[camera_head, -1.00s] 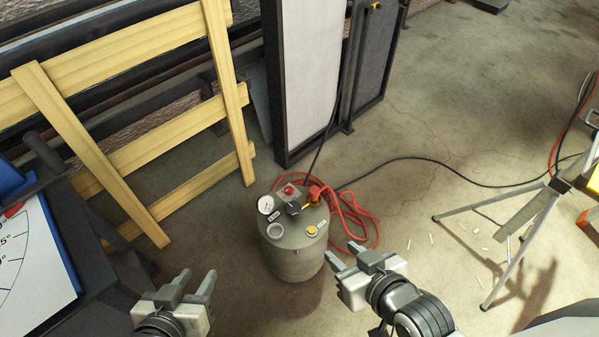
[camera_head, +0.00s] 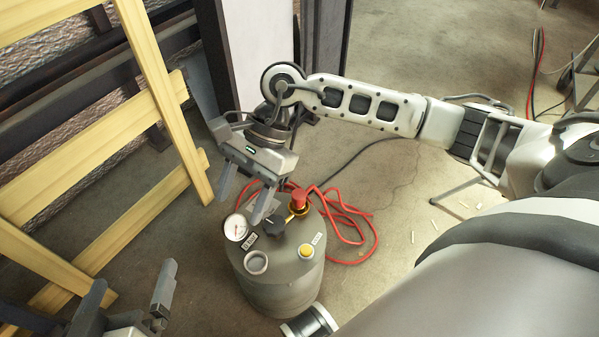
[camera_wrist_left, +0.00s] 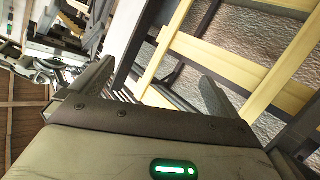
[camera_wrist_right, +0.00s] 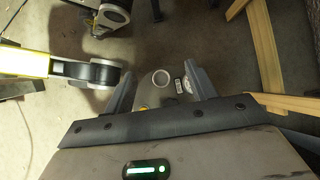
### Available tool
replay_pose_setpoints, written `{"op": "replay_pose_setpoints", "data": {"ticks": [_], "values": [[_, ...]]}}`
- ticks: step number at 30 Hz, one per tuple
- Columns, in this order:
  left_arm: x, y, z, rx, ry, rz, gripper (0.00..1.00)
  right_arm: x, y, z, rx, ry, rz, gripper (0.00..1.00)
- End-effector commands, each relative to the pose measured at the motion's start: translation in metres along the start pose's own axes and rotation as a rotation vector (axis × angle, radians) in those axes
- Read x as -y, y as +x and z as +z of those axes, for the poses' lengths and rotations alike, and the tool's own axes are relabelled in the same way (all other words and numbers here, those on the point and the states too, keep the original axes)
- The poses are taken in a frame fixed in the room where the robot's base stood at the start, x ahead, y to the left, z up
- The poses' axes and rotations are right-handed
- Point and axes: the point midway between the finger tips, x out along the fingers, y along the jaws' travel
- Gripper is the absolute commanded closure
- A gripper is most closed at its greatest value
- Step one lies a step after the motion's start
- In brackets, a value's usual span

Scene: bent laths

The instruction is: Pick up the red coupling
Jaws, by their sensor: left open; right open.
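The red coupling (camera_head: 299,199) sits on the brass fitting at the right rear of the grey tank's top (camera_head: 285,250), by the red hose. My right gripper (camera_head: 246,200) reaches over from the right and is open, pointing down. Its fingers are above the tank's left rear edge, left of the coupling and apart from it. In the right wrist view the tank (camera_wrist_right: 150,97) shows between the fingers; I cannot make out the coupling there. My left gripper (camera_head: 128,292) is open and empty at the lower left, away from the tank.
A pressure gauge (camera_head: 236,227), a dark knob and a yellow cap (camera_head: 306,250) are on the tank top. The red hose (camera_head: 350,225) lies coiled on the floor. A yellow wooden frame (camera_head: 165,105) stands left, and a panel (camera_head: 245,60) behind.

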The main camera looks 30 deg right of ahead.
Motion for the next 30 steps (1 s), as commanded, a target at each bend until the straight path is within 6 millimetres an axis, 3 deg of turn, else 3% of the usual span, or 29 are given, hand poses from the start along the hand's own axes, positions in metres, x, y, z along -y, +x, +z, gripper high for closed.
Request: {"op": "replay_pose_setpoints", "data": {"ticks": [1,3,6,9,11,21,30], "values": [[0.002,0.006,0.015,-0.014,-0.002,0.014,0.00,0.003,-0.007,-0.048,-0.184,-0.068,0.019,0.44],[0.000,0.007,0.017,-0.025,-0.007,0.028,0.00,0.002,-0.030,-0.087,-0.372,-0.123,0.062,0.44],[-0.002,0.008,0.018,-0.036,-0.011,0.040,0.00,0.000,-0.058,-0.119,-0.539,-0.155,0.110,0.44],[-0.004,0.009,0.017,-0.044,-0.018,0.048,0.00,-0.002,-0.068,-0.135,-0.613,-0.162,0.135,0.44],[-0.004,0.009,0.017,-0.050,-0.026,0.053,0.00,-0.004,-0.065,-0.141,-0.625,-0.162,0.143,0.44],[-0.010,0.011,0.012,-0.108,-0.113,0.104,0.00,-0.010,-0.007,-0.182,-0.620,-0.162,0.142,0.44],[-0.014,0.011,0.007,-0.134,-0.151,0.129,0.00,-0.011,0.013,-0.196,-0.620,-0.164,0.139,0.44]]}}
